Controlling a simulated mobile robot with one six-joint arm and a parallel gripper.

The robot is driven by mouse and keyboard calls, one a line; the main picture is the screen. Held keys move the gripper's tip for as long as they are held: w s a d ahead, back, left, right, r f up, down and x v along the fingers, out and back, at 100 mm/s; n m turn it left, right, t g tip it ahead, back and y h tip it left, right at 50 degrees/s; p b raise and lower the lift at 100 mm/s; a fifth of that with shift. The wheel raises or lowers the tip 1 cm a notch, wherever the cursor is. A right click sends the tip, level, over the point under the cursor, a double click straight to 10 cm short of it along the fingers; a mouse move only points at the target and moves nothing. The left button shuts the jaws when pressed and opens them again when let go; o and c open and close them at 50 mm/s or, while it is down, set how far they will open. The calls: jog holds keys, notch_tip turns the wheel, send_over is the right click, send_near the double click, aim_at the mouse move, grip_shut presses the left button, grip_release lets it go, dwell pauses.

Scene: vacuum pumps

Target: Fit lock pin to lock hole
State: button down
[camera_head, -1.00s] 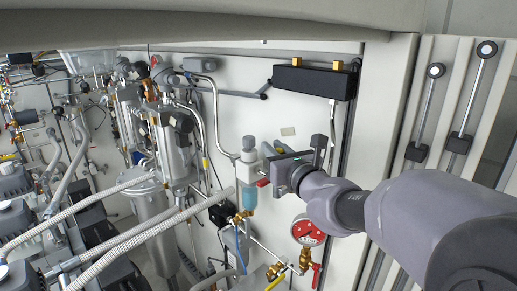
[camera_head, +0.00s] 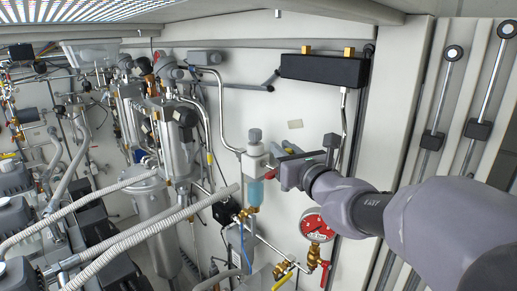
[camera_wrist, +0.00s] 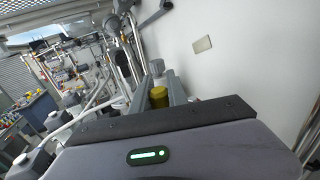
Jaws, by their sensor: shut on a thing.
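My gripper (camera_head: 268,160) reaches in from the right, level with a grey-capped unit with a blue bowl (camera_head: 255,190) on the white wall panel. In the wrist view my two grey fingers (camera_wrist: 158,94) are shut on an olive-yellow cylinder (camera_wrist: 159,97). It may be the lock pin, but its tip is hidden. A grey cap (camera_wrist: 158,68) shows just beyond the fingers. A small red part shows below the fingers in the head view. I cannot make out the lock hole, nor whether the held piece touches the unit.
A red-rimmed gauge (camera_head: 317,226) and brass valves are below my wrist. A black box (camera_head: 322,70) is above it. Metal cylinders (camera_head: 175,140) and ribbed hoses (camera_head: 150,232) crowd the left. Bare white panel lies above the gripper.

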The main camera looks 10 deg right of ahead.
jog(key=shift+f+b, duration=0.65)
jog(key=shift+f, duration=0.05)
jog(key=shift+f+b, duration=0.3)
jog(key=c, duration=1.2)
grip_release()
jog(key=b+v, duration=0.1)
jog(key=v, duration=1.6)
jog(key=shift+s, duration=0.15)
jog(key=shift+b, duration=0.35)
